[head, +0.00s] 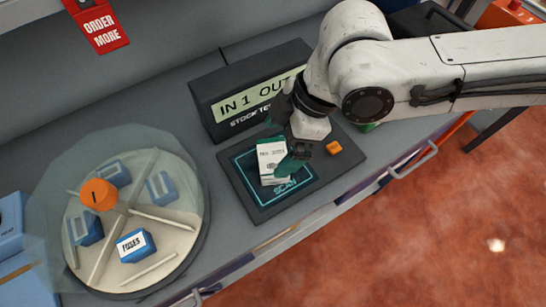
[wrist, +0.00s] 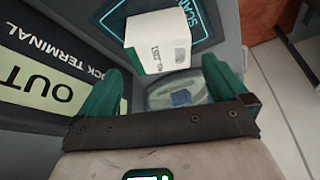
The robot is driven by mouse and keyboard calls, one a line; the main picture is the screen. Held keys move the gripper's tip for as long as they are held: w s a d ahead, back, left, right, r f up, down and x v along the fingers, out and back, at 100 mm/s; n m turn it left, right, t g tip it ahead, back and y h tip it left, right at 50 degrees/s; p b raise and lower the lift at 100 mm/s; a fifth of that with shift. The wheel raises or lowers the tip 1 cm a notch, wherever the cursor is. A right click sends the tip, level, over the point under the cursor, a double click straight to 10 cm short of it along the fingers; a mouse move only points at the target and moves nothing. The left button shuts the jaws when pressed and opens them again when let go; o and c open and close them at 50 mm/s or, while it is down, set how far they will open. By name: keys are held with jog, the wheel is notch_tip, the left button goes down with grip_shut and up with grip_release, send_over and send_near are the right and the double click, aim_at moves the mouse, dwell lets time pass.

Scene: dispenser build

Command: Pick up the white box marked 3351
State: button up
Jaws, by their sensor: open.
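The white box (head: 272,163) stands on the scan pad (head: 260,198) of the stock terminal. Its label begins "No."; the number is too small to read surely. In the wrist view the white box (wrist: 160,40) lies ahead of the fingers, toward the top of the picture. My gripper (head: 283,147) is at the box in the head view, with one green finger overlapping the box's right side. In the wrist view my gripper (wrist: 168,82) is open, its two green fingers wide apart, with nothing held between them. Whether a finger touches the box I cannot tell.
The stock terminal (head: 212,112) stands behind the pad, close to my gripper. A round carousel (head: 190,240) with several blue boxes is at left. The counter's front edge lies just beyond the pad.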

aim_at(274, 154)
jog(key=shift+d+x, duration=0.15)
jog(key=shift+x, duration=1.15)
jog(key=shift+d+x, duration=0.15)
jog(key=shift+x, duration=1.2)
jog(key=shift+f, duration=0.1)
jog(key=shift+c, duration=0.3)
jog(key=c, duration=1.1)
jog(key=shift+o, duration=0.2)
